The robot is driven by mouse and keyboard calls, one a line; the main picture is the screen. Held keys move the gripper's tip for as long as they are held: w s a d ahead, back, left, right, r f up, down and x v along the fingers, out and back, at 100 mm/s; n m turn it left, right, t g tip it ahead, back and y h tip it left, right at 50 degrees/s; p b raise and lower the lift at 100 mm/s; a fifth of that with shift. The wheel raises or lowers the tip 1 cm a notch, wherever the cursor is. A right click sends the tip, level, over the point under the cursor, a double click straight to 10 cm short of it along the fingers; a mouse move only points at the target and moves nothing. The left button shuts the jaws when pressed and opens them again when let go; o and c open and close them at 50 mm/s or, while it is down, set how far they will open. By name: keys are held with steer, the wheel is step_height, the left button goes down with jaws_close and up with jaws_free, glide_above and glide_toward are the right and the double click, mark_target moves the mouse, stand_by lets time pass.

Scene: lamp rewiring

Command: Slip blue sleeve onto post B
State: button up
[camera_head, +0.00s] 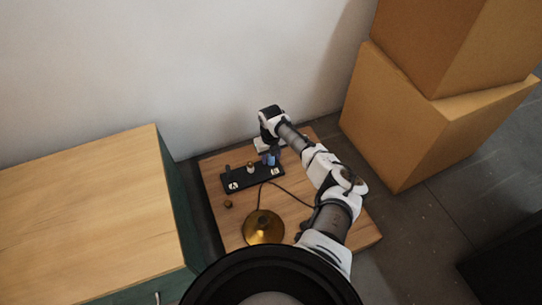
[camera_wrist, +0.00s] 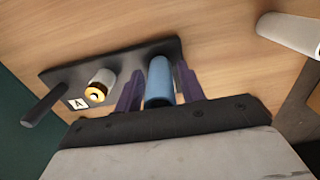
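The blue sleeve (camera_wrist: 160,82) stands between the two purple fingers of my gripper (camera_wrist: 160,88), which look closed against its sides. In the head view the blue sleeve (camera_head: 268,158) is at the right end of the black terminal block (camera_head: 242,182), under my gripper (camera_head: 271,157). Post B itself is hidden by the sleeve and gripper. I cannot tell whether the sleeve is around the post or above it. A white sleeve-like cylinder with a brass centre (camera_wrist: 98,87) stands mid-block. A dark post (camera_wrist: 42,108) stands beside label A (camera_wrist: 78,103).
The block lies on a wooden board (camera_head: 215,192). A brass lamp base (camera_head: 263,228) with a dark cord (camera_head: 292,195) and a small brown part (camera_head: 228,204) are in front. A wooden-topped cabinet (camera_head: 90,215) is left, cardboard boxes (camera_head: 400,130) right, a wall behind.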

steer(key=shift+o, duration=0.8)
